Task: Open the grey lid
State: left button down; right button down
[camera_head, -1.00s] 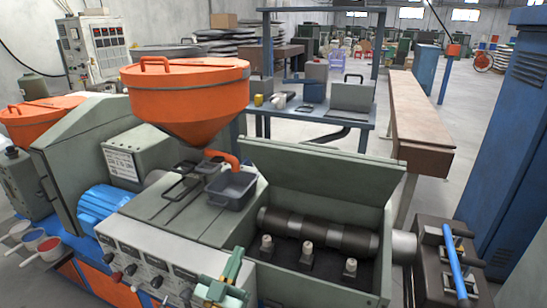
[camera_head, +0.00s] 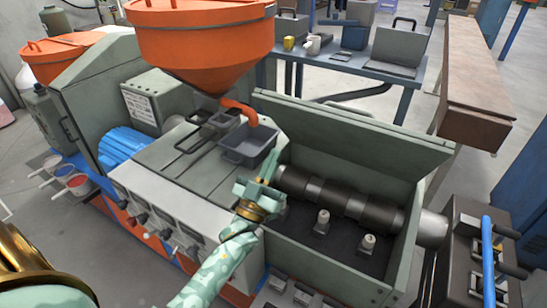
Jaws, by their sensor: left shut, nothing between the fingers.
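The grey lid (camera_head: 350,135) is a wide, flat panel along the back edge of the machine's open chamber. It stands raised and leans back, with the dark roller (camera_head: 340,198) showing in front of it. My left gripper (camera_head: 266,178) is shut and empty. In the picture it appears at the left end of the chamber, below the small grey tray (camera_head: 248,146); I cannot tell whether it touches the machine. My right gripper is not in view.
An orange hopper (camera_head: 200,45) with a spout stands above the tray. A blue table (camera_head: 360,75) with a mug and boxes stands behind. A brown bench (camera_head: 475,80) is at the right. A dark block with a blue bar (camera_head: 487,250) sits at the chamber's right end.

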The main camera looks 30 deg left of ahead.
aim_at(296, 109)
pick_arm(q)
jog(key=p+x, duration=0.1)
jog(key=x, duration=0.9)
jog(key=shift+w+r, duration=0.1)
jog(key=shift+w, duration=0.25)
jog(key=shift+r, duration=0.1)
